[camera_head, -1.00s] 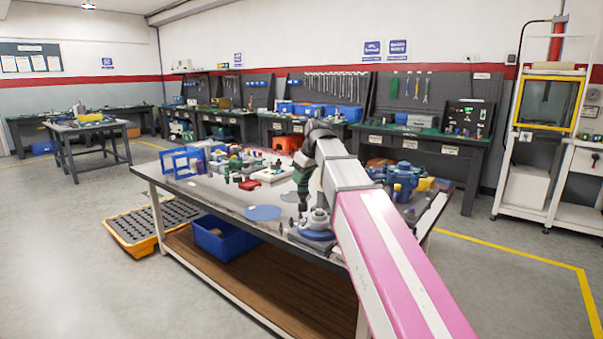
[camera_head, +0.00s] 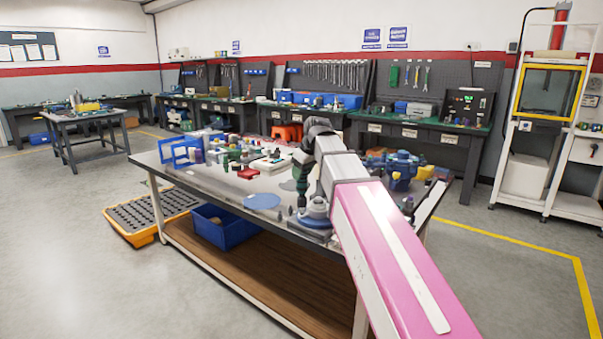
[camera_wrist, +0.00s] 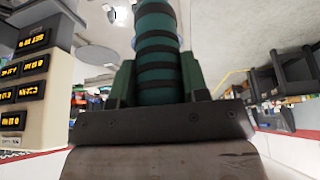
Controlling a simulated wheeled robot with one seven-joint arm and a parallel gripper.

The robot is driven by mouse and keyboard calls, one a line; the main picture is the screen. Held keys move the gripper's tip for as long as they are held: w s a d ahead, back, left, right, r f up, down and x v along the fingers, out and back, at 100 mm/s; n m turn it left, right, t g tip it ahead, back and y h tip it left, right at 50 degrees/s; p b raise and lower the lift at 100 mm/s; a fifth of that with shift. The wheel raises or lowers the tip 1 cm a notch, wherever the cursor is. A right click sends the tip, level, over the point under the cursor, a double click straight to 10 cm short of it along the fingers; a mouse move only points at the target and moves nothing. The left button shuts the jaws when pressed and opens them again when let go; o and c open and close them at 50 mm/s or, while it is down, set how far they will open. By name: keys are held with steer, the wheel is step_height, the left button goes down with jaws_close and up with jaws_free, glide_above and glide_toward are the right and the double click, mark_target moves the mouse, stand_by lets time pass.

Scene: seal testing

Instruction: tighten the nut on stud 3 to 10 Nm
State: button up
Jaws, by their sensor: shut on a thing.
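My gripper (camera_head: 302,170) is shut on a dark green tool with black bands. The tool's handle (camera_wrist: 158,50) fills the space between the fingers in the wrist view. In the head view the tool (camera_head: 301,193) hangs roughly upright at the left side of a grey round flanged fitting (camera_head: 317,209) on a blue base, near the table's front edge. I cannot tell whether the tool's lower end touches a nut. The studs, their numbers and the nut are too small or hidden to make out. No torque reading can be read.
Below are a blue bin (camera_head: 222,228) and a yellow-edged tray (camera_head: 140,232).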

steer(key=shift+f, duration=1.2)
stand_by(2.1)
stand_by(0.4)
steer(key=shift+r, duration=2.55)
